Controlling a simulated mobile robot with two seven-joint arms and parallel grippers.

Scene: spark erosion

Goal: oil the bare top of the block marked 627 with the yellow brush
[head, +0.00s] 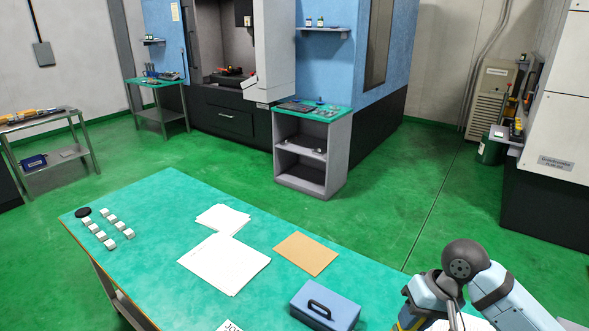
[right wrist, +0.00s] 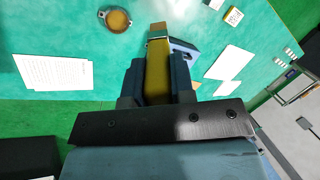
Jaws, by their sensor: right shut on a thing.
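My right gripper (right wrist: 157,80) is shut on the handle of the yellow brush (right wrist: 157,78) in the right wrist view. The brush points away from the fingers, with a metal band and a brown tip at its far end. A round dish with amber contents (right wrist: 117,20) lies on the table left of the brush tip, apart from it. In the head view my right arm comes in at the lower right; its fingertips are not clearly visible. Several small white blocks (head: 108,228) stand at the table's left end. No number 627 is readable. My left gripper is not in view.
The green table (head: 150,200) also bears white sheets (head: 225,262), a brown envelope (head: 306,253) and a blue case with a black handle (head: 325,306). A black round thing (head: 83,212) lies by the blocks. Bare tabletop lies between blocks and sheets.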

